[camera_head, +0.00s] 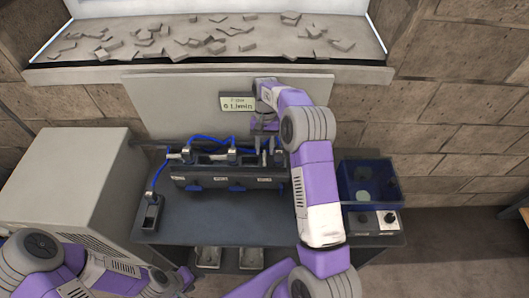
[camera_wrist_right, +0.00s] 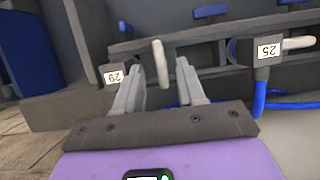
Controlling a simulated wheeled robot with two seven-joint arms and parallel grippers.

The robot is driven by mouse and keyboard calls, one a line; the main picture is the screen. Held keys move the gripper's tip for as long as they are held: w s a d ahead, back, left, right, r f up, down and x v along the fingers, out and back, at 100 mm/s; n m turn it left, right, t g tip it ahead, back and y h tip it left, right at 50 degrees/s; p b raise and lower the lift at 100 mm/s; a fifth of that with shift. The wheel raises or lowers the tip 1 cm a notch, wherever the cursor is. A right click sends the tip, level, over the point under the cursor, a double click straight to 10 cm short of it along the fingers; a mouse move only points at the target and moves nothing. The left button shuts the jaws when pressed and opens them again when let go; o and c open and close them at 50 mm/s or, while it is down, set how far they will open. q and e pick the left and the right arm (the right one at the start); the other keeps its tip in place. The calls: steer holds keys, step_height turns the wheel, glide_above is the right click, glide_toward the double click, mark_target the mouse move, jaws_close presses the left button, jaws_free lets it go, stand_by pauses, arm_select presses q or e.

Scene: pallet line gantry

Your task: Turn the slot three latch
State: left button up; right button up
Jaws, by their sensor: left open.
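A dark manifold block (camera_head: 215,171) stands on the bench, with several labelled slots along its front. My right gripper (camera_head: 268,143) is over its right end, pointing down. In the right wrist view, the right gripper's fingers (camera_wrist_right: 160,80) are open either side of a pale upright lever (camera_wrist_right: 160,63). A gap shows on each side of the lever. A connector labelled 29 (camera_wrist_right: 115,75) is beside the left finger, and a connector labelled 25 (camera_wrist_right: 268,50) with a blue hose is to the right. My left gripper (camera_head: 184,281) is low at the left, open and away from the manifold.
A loose connector block (camera_head: 152,212) with a blue hose stands at the bench's left. A blue bin (camera_head: 368,183) and a small knob box (camera_head: 375,221) are at the right. A display (camera_head: 238,103) reads 0 L/min. A large grey cabinet (camera_head: 70,180) is at the left.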

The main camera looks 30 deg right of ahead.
steer(key=shift+v, duration=2.4)
